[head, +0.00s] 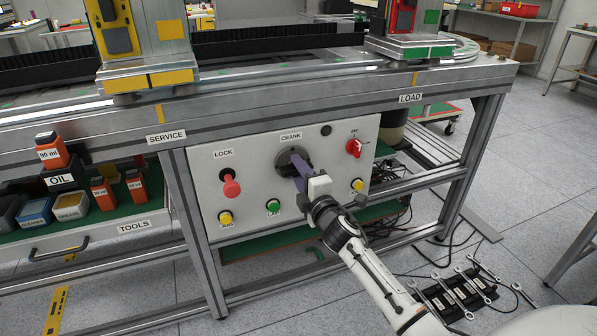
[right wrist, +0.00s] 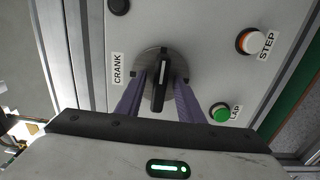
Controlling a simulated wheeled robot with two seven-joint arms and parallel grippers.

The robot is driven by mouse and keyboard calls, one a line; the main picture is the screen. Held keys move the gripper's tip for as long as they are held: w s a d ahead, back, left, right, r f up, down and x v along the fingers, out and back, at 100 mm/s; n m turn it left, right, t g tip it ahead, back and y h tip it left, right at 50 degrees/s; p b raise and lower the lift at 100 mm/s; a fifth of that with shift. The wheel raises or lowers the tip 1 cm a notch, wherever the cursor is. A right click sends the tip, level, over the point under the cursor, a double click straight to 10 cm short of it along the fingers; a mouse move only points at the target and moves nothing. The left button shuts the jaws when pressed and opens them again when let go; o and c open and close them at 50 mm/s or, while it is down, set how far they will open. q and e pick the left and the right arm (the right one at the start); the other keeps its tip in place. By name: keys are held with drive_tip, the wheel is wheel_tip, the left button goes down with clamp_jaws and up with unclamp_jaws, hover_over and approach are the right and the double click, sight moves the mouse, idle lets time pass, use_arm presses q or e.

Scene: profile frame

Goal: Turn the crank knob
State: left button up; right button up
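The crank knob shows under the CRANK label on the white panel (head: 245,200); its round grey base (head: 283,160) is partly hidden by my right gripper (head: 298,172). In the right wrist view the black knob (right wrist: 160,85) has a white line along its bar and stands between the two purple fingers of my right gripper (right wrist: 163,88). The fingers are spread, one on each side of the bar, with their tips close to the panel. I see no clear contact with the bar. My left gripper is not in view.
Around the crank are a red LOCK knob (head: 231,187), a red rotary switch (head: 354,148), a green LAP button (head: 273,207) and yellow buttons. The bench edge overhangs above. A tool shelf with bottles lies left. Wrenches (head: 465,290) lie on a black mat at lower right.

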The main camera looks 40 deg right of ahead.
use_arm(q)
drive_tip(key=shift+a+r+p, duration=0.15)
drive_tip(key=shift+p, duration=0.7)
use_arm(e)
drive_tip(key=v, duration=1)
drive_tip(key=shift+s+a, duration=0.1)
drive_tip(key=s+a+f+m+g+y, duration=0.4)
drive_tip(key=s+a+f+m, duration=0.35)
drive_tip(key=s+a, duration=0.4)
drive_tip(key=s+a+f+m+g+y, duration=0.35)
drive_tip(key=s+a+f+m, duration=0.25)
drive_tip(key=s+a+f, duration=0.45)
use_arm(q)
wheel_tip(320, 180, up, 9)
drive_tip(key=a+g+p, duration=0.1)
drive_tip(key=p, duration=1.3)
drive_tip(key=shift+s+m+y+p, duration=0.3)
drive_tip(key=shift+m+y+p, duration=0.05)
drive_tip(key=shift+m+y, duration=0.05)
use_arm(e)
drive_tip(key=s+r+g, duration=0.1)
drive_tip(key=s+r, duration=0.2)
drive_tip(key=r, duration=0.6)
drive_tip(key=shift+s+a+r+h, duration=0.2)
drive_tip(key=shift+s+r+h, duration=0.1)
drive_tip(key=shift+h, duration=0.15)
